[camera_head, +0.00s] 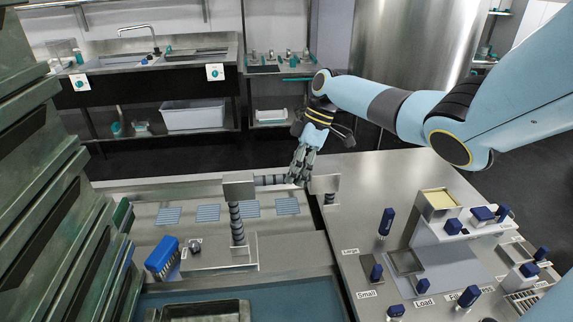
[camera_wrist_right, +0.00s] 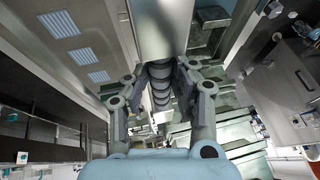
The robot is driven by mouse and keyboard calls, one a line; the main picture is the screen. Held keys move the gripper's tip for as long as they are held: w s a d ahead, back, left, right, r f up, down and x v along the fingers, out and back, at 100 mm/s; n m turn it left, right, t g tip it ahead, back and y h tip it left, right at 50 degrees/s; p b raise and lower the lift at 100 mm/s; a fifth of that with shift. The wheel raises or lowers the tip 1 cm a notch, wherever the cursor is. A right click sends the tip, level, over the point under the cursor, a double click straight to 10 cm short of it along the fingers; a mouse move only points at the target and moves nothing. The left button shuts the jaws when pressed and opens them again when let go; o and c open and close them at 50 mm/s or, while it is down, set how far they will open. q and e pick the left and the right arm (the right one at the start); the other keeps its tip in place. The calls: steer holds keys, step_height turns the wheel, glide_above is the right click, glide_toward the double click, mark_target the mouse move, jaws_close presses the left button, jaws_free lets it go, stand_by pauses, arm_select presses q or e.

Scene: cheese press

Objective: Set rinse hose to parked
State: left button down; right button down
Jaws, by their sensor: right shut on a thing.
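The rinse hose is a dark and grey ribbed tube. In the head view one stretch of it (camera_head: 271,180) runs level from a grey block (camera_head: 238,187) toward my right gripper (camera_head: 299,180), and another ribbed stretch (camera_head: 237,223) goes down from that block to a steel plate. My right gripper is shut on the hose at the right end of the level stretch, near a second grey block (camera_head: 324,184). In the right wrist view the ribbed hose (camera_wrist_right: 160,88) lies between the two fingers, with a grey block beyond it. My left gripper is in neither view.
On the right, a steel table (camera_head: 350,215) carries several blue-handled levers and a tray (camera_head: 438,201) with yellow contents. Tall stacked metal trays (camera_head: 45,190) fill the left side. A sink counter (camera_head: 150,75) stands behind.

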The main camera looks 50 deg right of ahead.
stand_by(0.3)
steer(key=c, duration=1.1)
jaws_free()
steer(key=shift+w+d, duration=0.1)
steer(key=shift+w, duration=0.05)
steer(key=v, duration=1.2)
steer(key=shift+f, duration=0.1)
